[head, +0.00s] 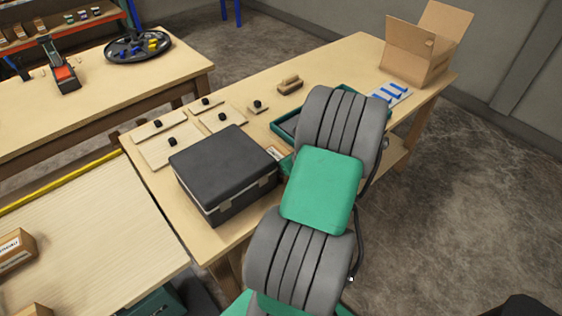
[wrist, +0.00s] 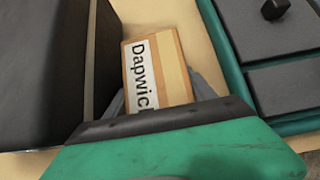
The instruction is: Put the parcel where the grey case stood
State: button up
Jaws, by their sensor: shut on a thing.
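The parcel (wrist: 158,72) is a small brown cardboard box with a white label reading "Dapwic…". In the wrist view my gripper (wrist: 160,93) is shut on it, with a finger on each side. A sliver of the parcel (head: 276,153) shows in the head view beside my arm, which hides the gripper there. A dark grey case (head: 222,160) with light latches stands on the middle table, just left of the parcel. Its side (wrist: 50,70) also fills the left of the wrist view. I cannot tell whether the parcel touches the table.
A green tray (wrist: 226,50) with dark lidded pieces lies close right of the parcel. Knobbed boards (head: 165,150) lie behind the case. An open carton (head: 425,62) stands at the far end. Cardboard boxes (head: 15,250) sit on the left bench, which has bare room (head: 95,235).

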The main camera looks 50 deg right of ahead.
jog(key=shift+r, duration=0.1)
grip_shut()
